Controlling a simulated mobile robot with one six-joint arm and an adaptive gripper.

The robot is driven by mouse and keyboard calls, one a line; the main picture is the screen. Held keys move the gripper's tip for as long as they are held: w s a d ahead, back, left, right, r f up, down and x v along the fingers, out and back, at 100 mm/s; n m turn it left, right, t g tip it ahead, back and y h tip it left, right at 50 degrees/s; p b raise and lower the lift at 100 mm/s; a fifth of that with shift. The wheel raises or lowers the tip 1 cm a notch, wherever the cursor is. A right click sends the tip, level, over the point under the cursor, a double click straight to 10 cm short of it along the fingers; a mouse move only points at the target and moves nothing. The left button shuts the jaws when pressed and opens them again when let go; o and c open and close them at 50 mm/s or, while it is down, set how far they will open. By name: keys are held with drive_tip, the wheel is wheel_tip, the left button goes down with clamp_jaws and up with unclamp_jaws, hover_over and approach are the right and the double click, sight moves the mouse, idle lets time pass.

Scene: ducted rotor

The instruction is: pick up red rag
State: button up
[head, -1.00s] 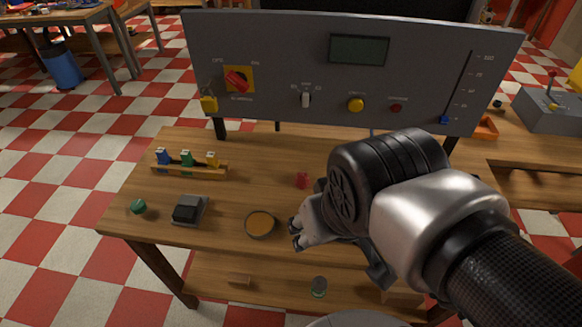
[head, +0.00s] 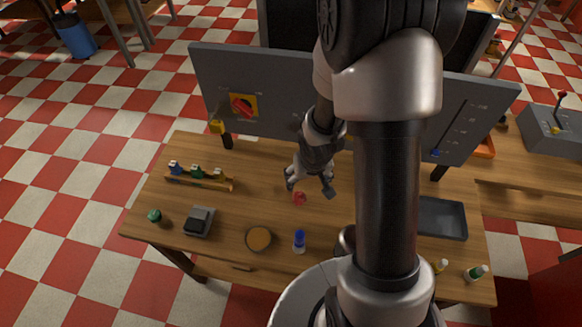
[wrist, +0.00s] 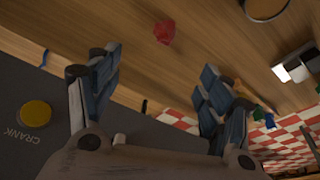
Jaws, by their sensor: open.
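The red rag (head: 299,198) is a small crumpled red lump on the wooden table (head: 270,212), near the middle. It also shows in the wrist view (wrist: 165,31), beyond the fingertips and near the top edge. My gripper (head: 310,185) is open and empty, just above and behind the rag in the head view, apart from it. In the wrist view its two fingers (wrist: 160,78) are spread wide with nothing between them.
The grey control panel (head: 275,85) stands along the table's back edge, close behind my gripper. A round orange-topped dish (head: 258,238), a blue-capped bottle (head: 299,242), a grey block (head: 199,220) and a rack of coloured pieces (head: 200,176) stand around. A grey tray (head: 443,219) lies right.

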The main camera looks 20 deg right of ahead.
sight(300, 194)
drive_tip(key=b+x, duration=0.8)
drive_tip(key=x, duration=0.4)
drive_tip(key=shift+s+f, duration=0.15)
drive_tip(key=shift+f, duration=0.05)
drive_tip(key=b+x, duration=0.3)
drive_tip(key=a+b+x, duration=0.1)
drive_tip(key=x, duration=0.1)
drive_tip(key=shift+w+d+f+b, duration=0.1)
drive_tip(key=shift+w+f+b, duration=0.15)
drive_tip(key=shift+f+b, duration=0.15)
drive_tip(key=shift+r, duration=0.1)
drive_tip(key=c, duration=1.1)
